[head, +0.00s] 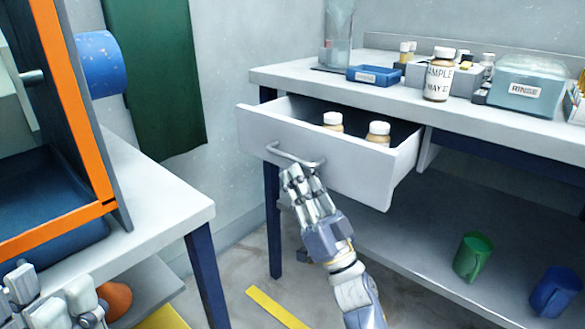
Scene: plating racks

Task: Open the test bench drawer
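The test bench drawer (345,166) is white and stands pulled out from under the bench top, with its inside showing. My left gripper (55,308) is at the bottom left corner, away from the drawer and partly cut off by the frame.
The bench top (300,76) holds a sample jar (438,76), a blue tray (373,75) and a rinse box (528,84). A green mug (473,256) and a blue mug (555,291) are on the lower shelf. A white side table (150,205) with an orange-edged cabinet stands left.

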